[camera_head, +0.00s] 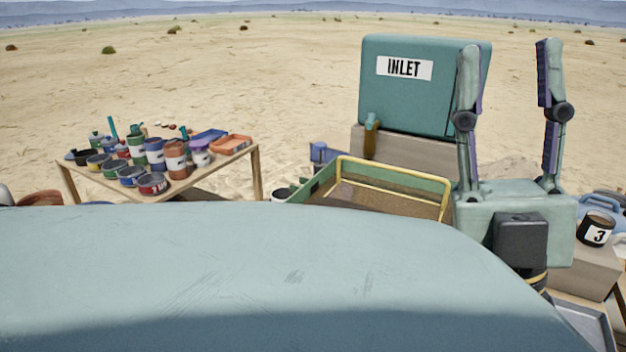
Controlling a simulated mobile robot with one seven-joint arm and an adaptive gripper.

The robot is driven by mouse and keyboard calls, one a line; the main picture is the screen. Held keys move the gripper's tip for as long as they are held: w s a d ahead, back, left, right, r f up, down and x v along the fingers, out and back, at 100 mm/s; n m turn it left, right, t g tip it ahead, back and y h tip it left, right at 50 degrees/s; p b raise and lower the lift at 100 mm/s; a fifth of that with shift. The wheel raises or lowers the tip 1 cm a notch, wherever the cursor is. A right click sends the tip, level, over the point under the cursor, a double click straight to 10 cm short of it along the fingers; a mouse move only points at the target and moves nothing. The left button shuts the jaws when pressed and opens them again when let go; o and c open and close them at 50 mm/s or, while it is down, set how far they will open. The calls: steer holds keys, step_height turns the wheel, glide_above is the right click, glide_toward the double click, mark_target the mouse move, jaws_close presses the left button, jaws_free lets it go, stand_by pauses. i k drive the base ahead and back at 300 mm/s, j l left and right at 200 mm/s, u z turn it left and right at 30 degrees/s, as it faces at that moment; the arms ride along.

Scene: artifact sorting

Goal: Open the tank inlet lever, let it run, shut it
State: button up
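The teal tank (425,100) with a white INLET label (404,68) stands right of centre on a pale block. A small teal piece with a brown part below it (371,135) sits at the tank's lower left edge. I cannot tell whether it is the lever, and I see no clear lever elsewhere. My gripper (508,55) is upright at the right, its two fingers spread wide with nothing between them. Its left finger overlaps the tank's right edge in the picture and hides part of it. I cannot tell whether they touch.
A green tray with a yellow rim (395,172) lies in front of the tank. A wooden table (255,175) at left holds paint cans and trays. A black mug marked 3 (596,231) stands on a block (590,268) at far right. Open sand lies behind.

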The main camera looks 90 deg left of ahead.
mark_target(370, 117)
steer(key=u, duration=2.2)
steer(key=j+u, duration=0.25)
steer(key=j, duration=0.55)
steer(key=i, duration=0.05)
